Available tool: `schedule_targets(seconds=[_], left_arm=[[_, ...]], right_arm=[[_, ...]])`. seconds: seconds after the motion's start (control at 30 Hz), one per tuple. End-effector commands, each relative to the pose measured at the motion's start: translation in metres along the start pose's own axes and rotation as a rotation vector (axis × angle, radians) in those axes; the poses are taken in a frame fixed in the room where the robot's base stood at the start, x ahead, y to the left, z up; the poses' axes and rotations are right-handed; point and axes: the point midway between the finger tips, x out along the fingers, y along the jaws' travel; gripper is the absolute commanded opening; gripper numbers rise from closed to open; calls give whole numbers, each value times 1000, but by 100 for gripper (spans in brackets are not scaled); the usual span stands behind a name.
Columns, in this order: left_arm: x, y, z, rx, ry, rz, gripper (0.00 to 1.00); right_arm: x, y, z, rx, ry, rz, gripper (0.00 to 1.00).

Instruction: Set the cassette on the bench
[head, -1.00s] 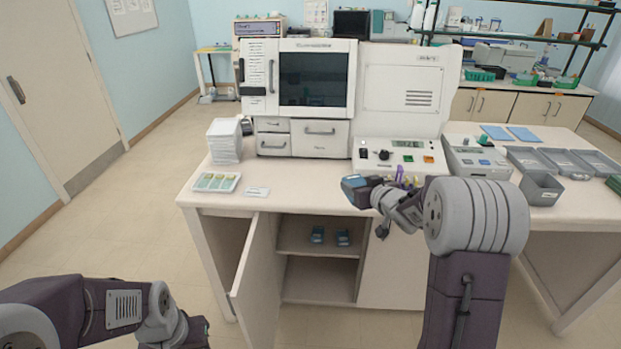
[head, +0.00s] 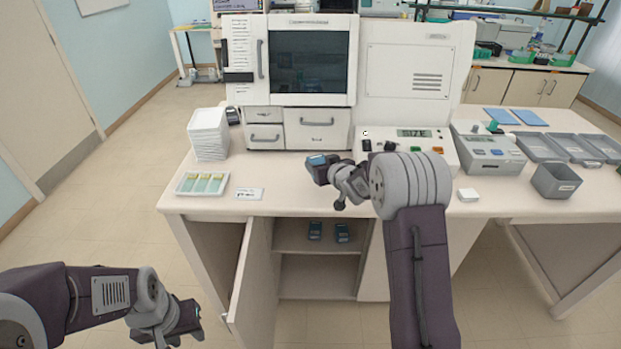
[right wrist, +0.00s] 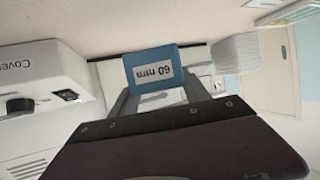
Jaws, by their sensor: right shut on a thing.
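A blue cassette with a white "60 mm" label (right wrist: 154,72) is held between the fingers of my right gripper (right wrist: 155,98). In the head view the cassette (head: 317,161) is over the bench top (head: 285,190), in front of the white machine's drawers. Whether its underside touches the bench cannot be told. My right gripper (head: 325,172) is shut on it, partly hidden by its own wrist. My left gripper (head: 190,320) is low at the left, in front of the bench and away from it. I see nothing in it, and its finger gap is unclear.
Two blue cassettes (head: 315,230) sit on the shelf of the open cupboard, its door (head: 250,275) swung out. A slide tray (head: 202,183), a labelled card (head: 249,194) and a white stack (head: 209,134) stand at left. A control panel (head: 410,140) is behind my right arm.

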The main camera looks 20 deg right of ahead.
Motion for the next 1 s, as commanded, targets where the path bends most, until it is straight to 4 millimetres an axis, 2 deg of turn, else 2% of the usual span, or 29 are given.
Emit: schedule_targets(seconds=[0.03,0.1,0.2,0.37,0.63,1.0], left_arm=[[0,0,0,0,0,0,36],[0,0,0,0,0,0,36],[0,0,0,0,1,0,36],[0,0,0,0,1,0,36],[-1,0,0,0,1,0,36],[5,0,0,0,1,0,36]], right_arm=[[13,-7,3,0,0,-3,4],[26,-13,5,1,1,-2,4],[36,-17,7,1,2,0,4],[39,-18,8,1,1,1,4],[53,-18,44,2,-1,1,4],[56,-18,50,1,2,1,4]])
